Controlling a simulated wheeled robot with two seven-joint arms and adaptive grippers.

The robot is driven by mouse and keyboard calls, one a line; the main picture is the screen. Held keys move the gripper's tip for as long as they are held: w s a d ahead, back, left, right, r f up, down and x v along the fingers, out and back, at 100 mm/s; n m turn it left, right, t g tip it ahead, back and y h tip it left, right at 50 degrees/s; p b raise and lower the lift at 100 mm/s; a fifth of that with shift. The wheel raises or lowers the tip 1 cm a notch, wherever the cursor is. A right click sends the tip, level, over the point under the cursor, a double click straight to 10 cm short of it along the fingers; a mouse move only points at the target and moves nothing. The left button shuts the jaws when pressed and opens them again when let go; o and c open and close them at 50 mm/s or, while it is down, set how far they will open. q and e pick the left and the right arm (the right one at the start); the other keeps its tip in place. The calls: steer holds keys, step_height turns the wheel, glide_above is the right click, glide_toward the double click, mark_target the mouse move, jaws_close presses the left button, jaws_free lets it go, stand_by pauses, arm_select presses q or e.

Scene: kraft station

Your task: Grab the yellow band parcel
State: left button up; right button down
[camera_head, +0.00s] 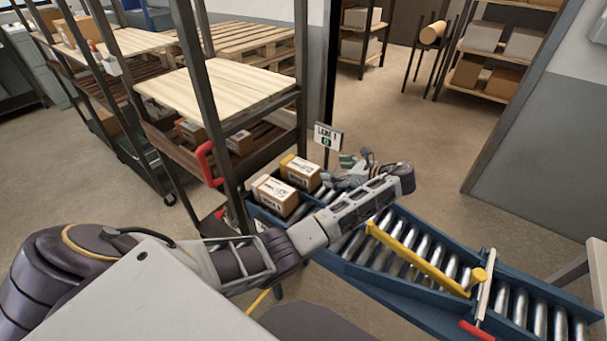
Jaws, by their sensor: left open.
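Two brown cardboard parcels with white labels sit side by side at the far left end of the roller conveyor (420,262). The farther parcel (305,180) shows a yellow patch at its upper left corner, which looks like the yellow band. The nearer parcel (274,196) shows no clear yellow. My left gripper (348,168) is open and empty, just right of the farther parcel and apart from it. My left arm reaches across the conveyor and hides part of its rollers. My right gripper is not in view.
A yellow bar (420,262) crosses the conveyor, with a red-handled lever (478,330) nearby. A dark shelf rack with a wooden top (215,88) and red handle (206,163) stands close left of the parcels. A lane sign (327,136) stands behind them.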

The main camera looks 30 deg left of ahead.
mark_target(308, 168)
arm_select(q)
steer(key=x, duration=0.7)
steer(key=shift+s, duration=0.1)
steer(key=shift+a+f, duration=0.15)
steer(key=shift+a, duration=0.55)
steer(key=shift+a+f, duration=0.15)
steer(key=x, duration=0.3)
steer(key=shift+a+f, duration=0.1)
steer(key=shift+a, duration=0.05)
steer(key=shift+a+f, duration=0.25)
steer(key=shift+a, duration=0.45)
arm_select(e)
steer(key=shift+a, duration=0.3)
